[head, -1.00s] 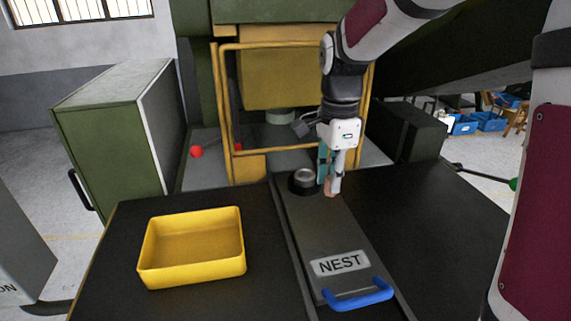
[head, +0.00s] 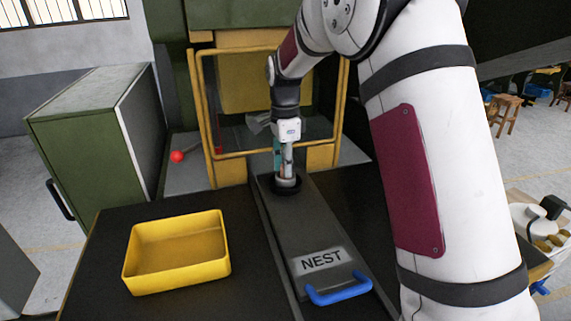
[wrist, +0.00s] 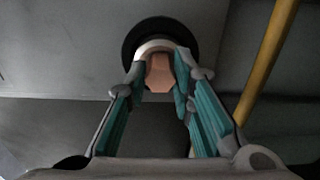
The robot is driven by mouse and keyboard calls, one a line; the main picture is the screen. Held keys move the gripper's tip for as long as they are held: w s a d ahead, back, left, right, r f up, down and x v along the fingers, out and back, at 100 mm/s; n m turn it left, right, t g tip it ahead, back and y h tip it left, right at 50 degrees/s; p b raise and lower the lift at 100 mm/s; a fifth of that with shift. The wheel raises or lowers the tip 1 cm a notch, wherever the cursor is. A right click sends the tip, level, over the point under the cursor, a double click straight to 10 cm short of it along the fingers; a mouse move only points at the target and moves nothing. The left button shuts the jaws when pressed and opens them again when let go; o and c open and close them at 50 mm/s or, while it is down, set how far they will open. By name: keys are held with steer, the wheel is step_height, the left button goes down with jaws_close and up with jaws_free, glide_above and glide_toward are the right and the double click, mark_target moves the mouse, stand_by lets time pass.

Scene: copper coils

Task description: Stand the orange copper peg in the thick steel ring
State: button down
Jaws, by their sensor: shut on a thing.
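The thick steel ring sits in a dark round seat (head: 273,187) near the far end of the NEST slide, mostly hidden in the head view by my gripper (head: 285,174). In the wrist view the ring (wrist: 154,45) shows as a pale band inside the dark seat. My gripper (wrist: 157,80) is shut on the orange copper peg (wrist: 158,76), which shows between the teal-padded fingers. The peg lines up with the ring's opening in the wrist view. I cannot tell whether its lower end is inside the ring or just above it.
The dark slide has a NEST label (head: 321,261) and a blue handle (head: 339,289) at the near end. A yellow tray (head: 177,252) stands on the black table to the left. A yellow frame (head: 201,125) surrounds the press opening behind.

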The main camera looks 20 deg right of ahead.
mark_target(285, 182)
steer(key=shift+f, duration=0.55)
steer(key=shift+s+f, duration=0.1)
steer(key=shift+f, duration=0.15)
steer(key=c, duration=1.4)
jaws_free()
steer(key=shift+f, duration=0.15)
steer(key=shift+r, duration=0.2)
step_height(285, 182, up, 12)
steer(key=b, duration=0.2)
steer(key=s+r+n+t, duration=0.1)
steer(key=s+r+n, duration=0.4)
steer(key=s, duration=0.4)
steer(key=s+f+n+t, duration=0.2)
steer(key=s+n, duration=0.4)
steer(key=s, duration=0.6)
steer(key=s+f+n+t, duration=0.2)
steer(key=s+n, duration=0.4)
steer(key=s, duration=0.6)
steer(key=shift+d+f+n, duration=0.2)
steer(key=shift+f+n, duration=0.1)
steer(key=shift+f, duration=0.45)
